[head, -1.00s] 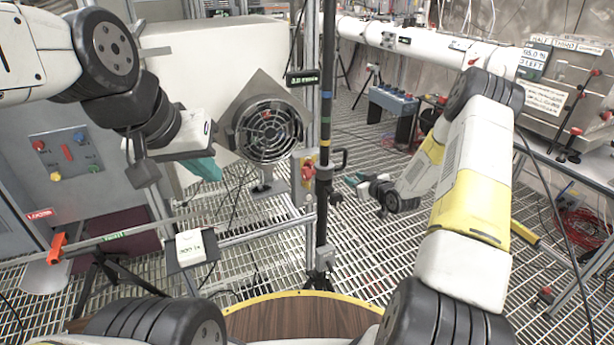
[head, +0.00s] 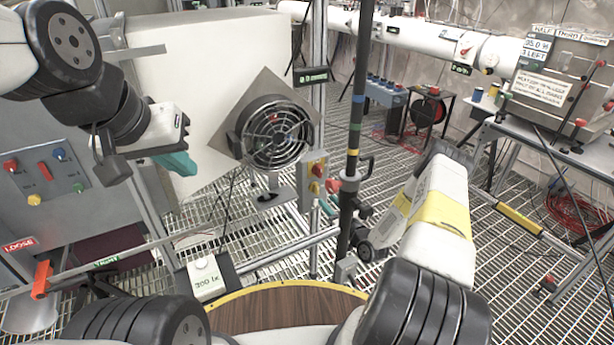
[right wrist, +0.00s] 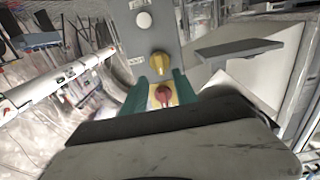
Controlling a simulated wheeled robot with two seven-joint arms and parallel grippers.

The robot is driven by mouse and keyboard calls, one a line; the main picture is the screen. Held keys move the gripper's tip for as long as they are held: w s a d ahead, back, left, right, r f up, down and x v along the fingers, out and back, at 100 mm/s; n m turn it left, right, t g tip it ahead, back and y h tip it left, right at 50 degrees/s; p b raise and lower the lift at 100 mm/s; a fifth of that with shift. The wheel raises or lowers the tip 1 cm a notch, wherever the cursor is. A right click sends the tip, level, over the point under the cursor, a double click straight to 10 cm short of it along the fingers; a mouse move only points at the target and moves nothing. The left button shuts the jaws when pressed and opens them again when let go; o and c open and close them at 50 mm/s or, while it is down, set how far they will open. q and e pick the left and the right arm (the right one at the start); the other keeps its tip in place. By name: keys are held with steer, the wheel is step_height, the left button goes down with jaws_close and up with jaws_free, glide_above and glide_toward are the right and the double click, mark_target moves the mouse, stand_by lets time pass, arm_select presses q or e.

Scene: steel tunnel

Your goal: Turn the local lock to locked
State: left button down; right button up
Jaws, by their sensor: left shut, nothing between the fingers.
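A small grey switch box (head: 313,172) is mounted on the post beyond the wooden top, with a red knob and a yellow knob. In the right wrist view the red knob (right wrist: 164,96) sits on a yellow plate, with the yellow knob (right wrist: 159,63) beyond it. I cannot read which knob is the local lock. My right gripper (right wrist: 161,92) is open, its teal fingers on either side of the red knob with gaps showing. In the head view it is mostly hidden behind the black pole. My left gripper (head: 178,163) is shut and empty, away at the left.
A black pole (head: 355,130) stands close to the box and my right arm. A round fan (head: 275,135) is behind the box. A grey panel with coloured knobs (head: 45,170) is at the left. A label block (head: 206,278) sits near the wooden top (head: 290,312).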

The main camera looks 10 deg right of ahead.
mark_target(318, 191)
steer(key=x, duration=0.7)
steer(key=shift+w+a, duration=0.1)
steer(key=shift+w, duration=0.1)
jaws_close()
